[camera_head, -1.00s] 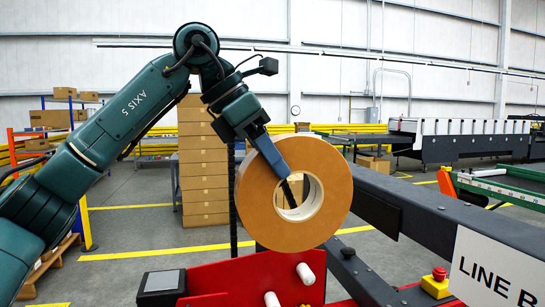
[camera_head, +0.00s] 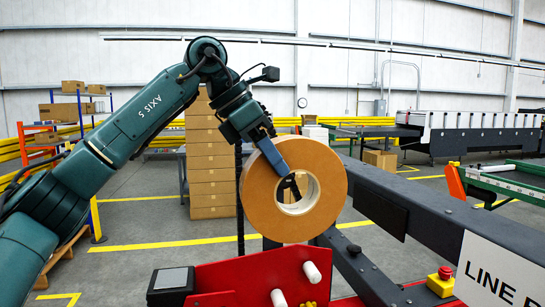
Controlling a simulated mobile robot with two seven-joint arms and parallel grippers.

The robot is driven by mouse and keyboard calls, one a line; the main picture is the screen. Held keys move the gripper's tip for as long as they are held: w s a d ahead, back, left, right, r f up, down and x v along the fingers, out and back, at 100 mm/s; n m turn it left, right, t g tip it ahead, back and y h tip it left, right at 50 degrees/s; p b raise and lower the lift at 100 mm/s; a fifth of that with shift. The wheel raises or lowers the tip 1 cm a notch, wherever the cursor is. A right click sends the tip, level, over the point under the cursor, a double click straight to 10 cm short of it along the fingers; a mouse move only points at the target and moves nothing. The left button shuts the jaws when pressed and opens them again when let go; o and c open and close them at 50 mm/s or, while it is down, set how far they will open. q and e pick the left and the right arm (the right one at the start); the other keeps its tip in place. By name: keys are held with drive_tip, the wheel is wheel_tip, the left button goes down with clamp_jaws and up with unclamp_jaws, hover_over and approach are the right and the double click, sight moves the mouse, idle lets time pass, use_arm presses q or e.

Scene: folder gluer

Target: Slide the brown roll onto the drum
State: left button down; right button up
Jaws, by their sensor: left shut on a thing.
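The brown roll (camera_head: 262,202) is a wide ring of tape with a pale core, held upright in the air with its flat face towards me. My left gripper (camera_head: 287,178) reaches down over the roll's top from behind the upper left and is shut on its rim, with a dark finger showing inside the core hole. Below the roll, a red stand (camera_head: 245,275) carries white pegs, one (camera_head: 312,272) higher and one (camera_head: 278,297) lower. The roll is apart from both pegs. I cannot make out which part is the drum. My right gripper is out of view.
A dark machine beam (camera_head: 425,220) runs along the right, with a white line sign (camera_head: 500,270) and a red emergency button (camera_head: 443,274) on a yellow box. A dark-topped box (camera_head: 171,280) sits left of the red stand. Stacked cartons (camera_head: 210,165) stand behind.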

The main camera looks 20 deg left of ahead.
use_arm(q)
drive_tip(key=shift+w+a+r, duration=0.1)
drive_tip(key=shift+w+r, duration=0.05)
drive_tip(key=shift+r, duration=0.1)
idle(0.4)
drive_tip(key=shift+w+a, duration=0.35)
drive_tip(key=shift+w, duration=0.25)
drive_tip(key=shift+w+a, duration=0.3)
drive_tip(key=shift+w, duration=0.1)
drive_tip(key=shift+w+a, duration=0.1)
idle(0.3)
drive_tip(key=shift+w+a, duration=0.55)
drive_tip(key=shift+w, duration=0.25)
drive_tip(key=shift+w+a, duration=0.5)
drive_tip(key=shift+w, duration=0.25)
drive_tip(key=shift+w, duration=0.15)
drive_tip(key=shift+w+a, duration=0.65)
drive_tip(key=shift+w, duration=0.25)
drive_tip(key=shift+w+a, duration=0.6)
drive_tip(key=shift+w, duration=0.3)
